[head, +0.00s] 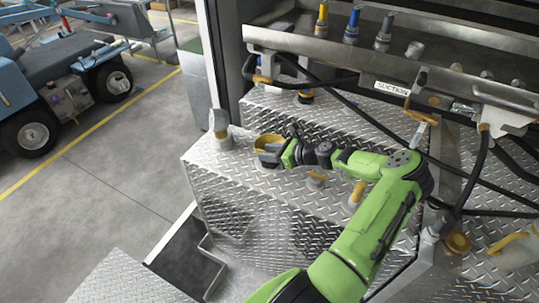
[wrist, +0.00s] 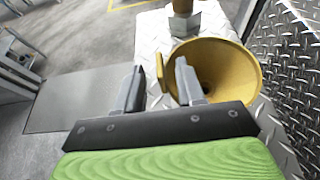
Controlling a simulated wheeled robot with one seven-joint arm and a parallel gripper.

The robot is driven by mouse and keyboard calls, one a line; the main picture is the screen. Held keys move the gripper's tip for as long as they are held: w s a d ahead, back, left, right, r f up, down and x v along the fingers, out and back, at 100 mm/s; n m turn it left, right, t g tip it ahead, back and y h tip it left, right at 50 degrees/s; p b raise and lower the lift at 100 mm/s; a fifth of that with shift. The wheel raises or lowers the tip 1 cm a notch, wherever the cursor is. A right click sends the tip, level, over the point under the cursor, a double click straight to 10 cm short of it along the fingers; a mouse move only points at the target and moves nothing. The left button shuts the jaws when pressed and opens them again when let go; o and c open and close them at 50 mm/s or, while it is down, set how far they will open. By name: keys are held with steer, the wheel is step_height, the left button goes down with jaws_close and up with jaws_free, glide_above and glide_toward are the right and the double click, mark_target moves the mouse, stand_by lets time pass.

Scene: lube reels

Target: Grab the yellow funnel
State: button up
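The yellow funnel (head: 266,141) sits on the diamond-plate ledge, near its left end in the head view. In the wrist view the funnel (wrist: 238,68) is right of centre, with its wide mouth facing up and a small yellow tab on its left edge. My gripper (head: 266,155) is right at the funnel. In the wrist view its two fingers (wrist: 160,68) are apart, with the tab showing between them. The right finger overlaps the funnel's mouth. I cannot tell whether either finger touches it. The funnel's lower part is hidden.
A metal fitting with a hex base (wrist: 184,22) stands just beyond the funnel. Other capped fittings (head: 316,179) stand along the ledge (head: 235,172). A rail with hoses and a "SUCTION" label (head: 391,88) runs behind. Open floor (head: 110,190) lies left, with a blue cart (head: 60,75).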

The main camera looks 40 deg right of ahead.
steer(key=shift+x, duration=0.8)
steer(key=shift+s, duration=0.15)
steer(key=shift+c, duration=0.4)
jaws_close()
